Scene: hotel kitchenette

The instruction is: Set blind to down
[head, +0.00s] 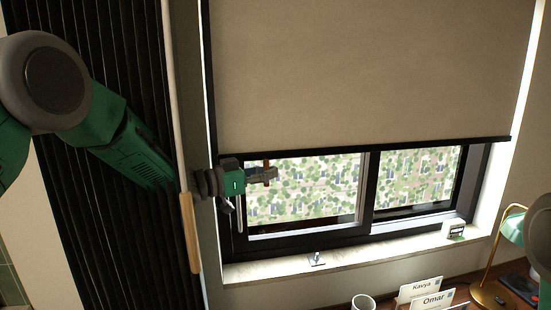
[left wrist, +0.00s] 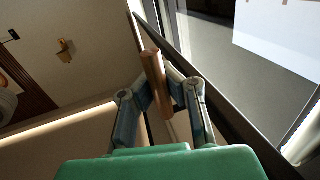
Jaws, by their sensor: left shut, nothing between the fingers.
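The beige roller blind (head: 360,70) covers the upper part of the window, and its dark bottom rail (head: 400,144) hangs above the lower glass. The lower panes show green leaves outside. My left gripper (head: 270,173) is shut just below the rail's left part, in front of the window. A small wooden piece, which looks like a pull (head: 266,166), is at its fingertips. It also shows in the left wrist view (left wrist: 153,75), upright by the fingers (left wrist: 162,98); whether they touch it I cannot tell. My right gripper is not in view.
A dark pleated curtain (head: 95,210) and a pale rod with a wooden handle (head: 190,235) stand left of the window. The sill (head: 370,250) holds a small card-like item (head: 455,232). Below are a white mug (head: 363,302), name cards (head: 430,301) and a green lamp (head: 513,228).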

